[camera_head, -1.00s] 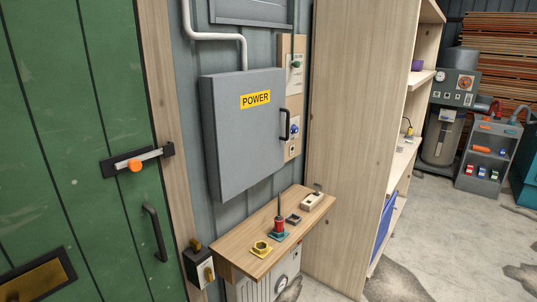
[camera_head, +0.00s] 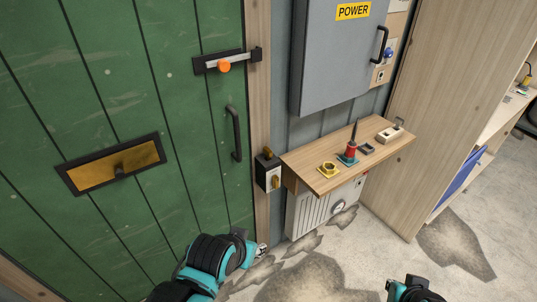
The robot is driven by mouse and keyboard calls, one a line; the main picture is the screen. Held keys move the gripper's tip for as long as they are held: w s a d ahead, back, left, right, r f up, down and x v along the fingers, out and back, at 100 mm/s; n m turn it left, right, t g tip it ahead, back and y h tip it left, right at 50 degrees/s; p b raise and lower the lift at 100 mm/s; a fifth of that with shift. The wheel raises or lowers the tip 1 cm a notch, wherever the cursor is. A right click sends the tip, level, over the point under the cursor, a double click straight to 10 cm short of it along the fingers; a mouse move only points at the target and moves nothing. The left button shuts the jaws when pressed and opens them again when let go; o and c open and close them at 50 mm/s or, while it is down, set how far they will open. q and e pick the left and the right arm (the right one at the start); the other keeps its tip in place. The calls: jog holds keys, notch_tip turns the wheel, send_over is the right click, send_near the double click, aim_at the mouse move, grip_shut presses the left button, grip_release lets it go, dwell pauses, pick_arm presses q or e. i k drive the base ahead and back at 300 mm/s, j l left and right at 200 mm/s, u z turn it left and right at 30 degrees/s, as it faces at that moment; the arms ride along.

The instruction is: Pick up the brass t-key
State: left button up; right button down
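A small dark box (camera_head: 262,174) is fixed on the wall right of the green door. A brass-coloured piece (camera_head: 276,182) sits upright on its front, and another brass-coloured bit shows at its top. I cannot tell for sure which is the brass t-key. My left gripper (camera_head: 261,250) is low in front of the door, below the box and apart from it. Its fingers are small and mostly hidden by the arm, so its opening is unclear. Part of my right arm shows at the bottom edge, right of centre; its fingers cannot be made out.
A wooden shelf (camera_head: 305,160) right of the box holds a yellow hexagonal piece (camera_head: 328,169), a red-handled tool (camera_head: 351,152) and small blocks. A heater (camera_head: 312,214) stands below. The green door (camera_head: 200,120) has a handle (camera_head: 234,133) and orange-knobbed bolt (camera_head: 224,66). A grey POWER cabinet (camera_head: 335,60) hangs above.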

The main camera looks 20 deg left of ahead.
aim_at(267, 152)
jog(key=u, duration=0.6)
jog(key=i+l+u, duration=0.15)
jog(key=l+u, duration=0.2)
jog(key=u, duration=0.15)
jog(key=i+l+u, duration=0.1)
jog(key=l+u, duration=0.7)
jog(key=u, duration=0.2)
jog(key=i+l, duration=0.05)
